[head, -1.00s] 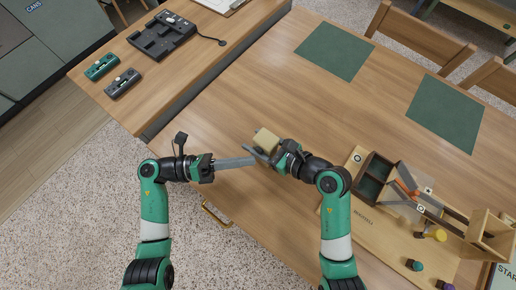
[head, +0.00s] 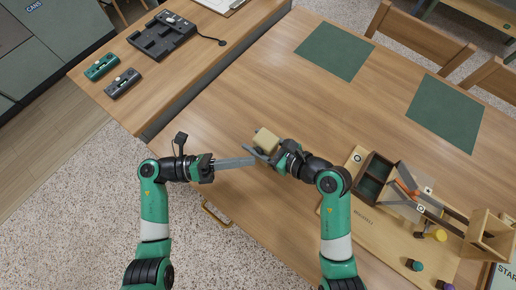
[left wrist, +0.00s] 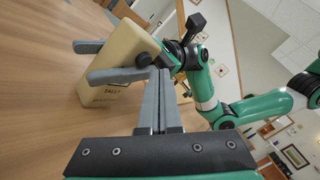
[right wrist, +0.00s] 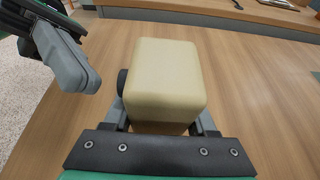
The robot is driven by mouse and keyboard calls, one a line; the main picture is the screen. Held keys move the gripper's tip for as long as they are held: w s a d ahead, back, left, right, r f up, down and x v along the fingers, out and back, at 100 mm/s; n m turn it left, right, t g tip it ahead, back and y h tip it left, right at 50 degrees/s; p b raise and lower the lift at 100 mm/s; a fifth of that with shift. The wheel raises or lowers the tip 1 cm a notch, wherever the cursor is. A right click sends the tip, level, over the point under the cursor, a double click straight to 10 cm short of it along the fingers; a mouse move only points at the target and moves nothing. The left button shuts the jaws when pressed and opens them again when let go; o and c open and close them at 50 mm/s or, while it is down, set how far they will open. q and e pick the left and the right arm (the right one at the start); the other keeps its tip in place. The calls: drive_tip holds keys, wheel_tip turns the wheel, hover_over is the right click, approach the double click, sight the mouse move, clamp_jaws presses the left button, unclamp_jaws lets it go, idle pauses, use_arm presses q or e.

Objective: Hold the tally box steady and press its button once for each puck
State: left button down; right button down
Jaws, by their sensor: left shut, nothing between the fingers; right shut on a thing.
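The cream tally box (head: 266,139) is held above the table between the fingers of my right gripper (head: 262,153). It also fills the middle of the right wrist view (right wrist: 165,75), where a dark round button (right wrist: 122,82) shows on its left side. In the left wrist view the box (left wrist: 118,50) appears tilted, with a "TALLY" label. My left gripper (head: 254,161) is shut and empty. Its fingertips (right wrist: 92,84) are close to the button side, with a small gap in the right wrist view. Small green (head: 414,265), purple (head: 443,285) and yellow (head: 438,235) round pieces, possibly the pucks, are at lower right.
A wooden board (head: 345,225) with a dark compartment box and orange-handled tool stands at right. Two green mats (head: 335,51) lie on clear table. A side table at upper left holds a black tray device (head: 162,36) and two small devices (head: 122,83).

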idle(0.7)
use_arm(q)
drive_tip(key=shift+w+d, duration=0.25)
drive_tip(key=shift+w, duration=0.1)
drive_tip(key=shift+w+d, duration=0.25)
drive_tip(key=shift+w, duration=0.15)
idle(0.6)
drive_tip(key=shift+s, duration=0.1)
drive_tip(key=shift+s+a, duration=0.5)
drive_tip(key=shift+s, duration=0.15)
drive_tip(key=s+a, duration=0.2)
drive_tip(key=s, duration=0.2)
drive_tip(key=shift+s+a, duration=0.1)
drive_tip(key=shift+a, duration=0.3)
idle(0.5)
